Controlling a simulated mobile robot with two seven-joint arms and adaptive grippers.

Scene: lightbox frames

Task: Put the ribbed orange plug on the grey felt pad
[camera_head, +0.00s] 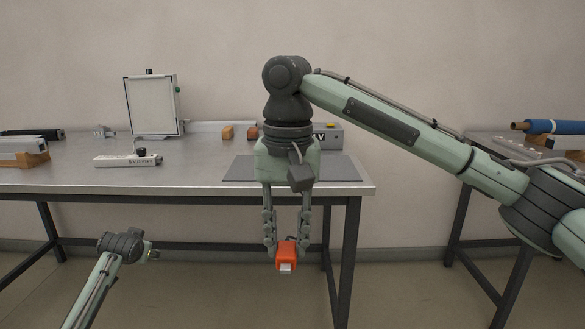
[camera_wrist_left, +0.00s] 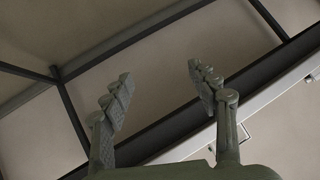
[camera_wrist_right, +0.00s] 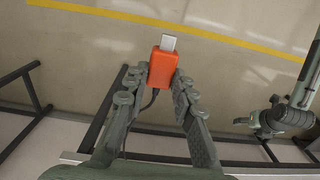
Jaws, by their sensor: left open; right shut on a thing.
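My right gripper (camera_head: 286,243) is shut on the orange plug (camera_head: 287,254) and holds it in front of the table, below the level of the tabletop. The plug has a pale metal tip pointing down; it also shows in the right wrist view (camera_wrist_right: 163,68), between the fingertips, with a dark cable behind it. The grey felt pad (camera_head: 340,168) lies flat on the table's right part, behind my right gripper, which hides its middle. My left gripper (camera_wrist_left: 160,82) is open and empty in the left wrist view, under the table; in the head view only my left arm shows at lower left.
The metal table (camera_head: 205,177) has its front edge between the plug and the pad. A white power strip (camera_head: 128,160), a framed white panel (camera_head: 153,105), wooden blocks (camera_head: 228,132) and a grey box (camera_head: 328,136) stand on it. A second table with a blue roll (camera_head: 555,127) is at right.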

